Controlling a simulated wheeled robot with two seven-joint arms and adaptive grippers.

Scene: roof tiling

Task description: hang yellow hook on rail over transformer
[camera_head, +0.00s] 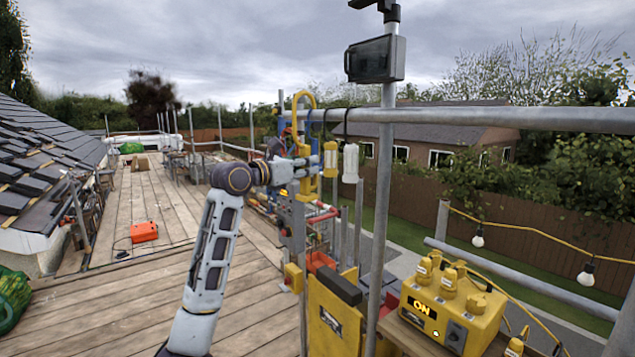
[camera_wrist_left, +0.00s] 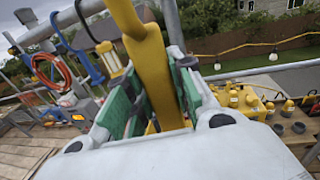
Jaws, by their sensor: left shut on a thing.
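The yellow hook (camera_head: 303,98) stands upright with its curved top at the height of the grey rail (camera_head: 480,118). I cannot tell whether its curve sits over the rail or in front of it. My left gripper (camera_head: 303,170) is shut on the hook's lower body. In the left wrist view, the hook's yellow shank (camera_wrist_left: 150,65) is clamped between the green-padded fingers (camera_wrist_left: 150,105), and its top runs out of the picture. The yellow transformer (camera_head: 452,308) with a lit "ON" sign is at the lower right, to the right of the hook. My right gripper is not in view.
A white lantern (camera_head: 350,163) hangs from the rail just right of the gripper. An upright pole (camera_head: 384,200) carrying a dark box (camera_head: 375,60) stands between hook and transformer. A yellow board (camera_head: 333,318) is below. An orange case (camera_head: 144,232) lies on the open deck at left.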

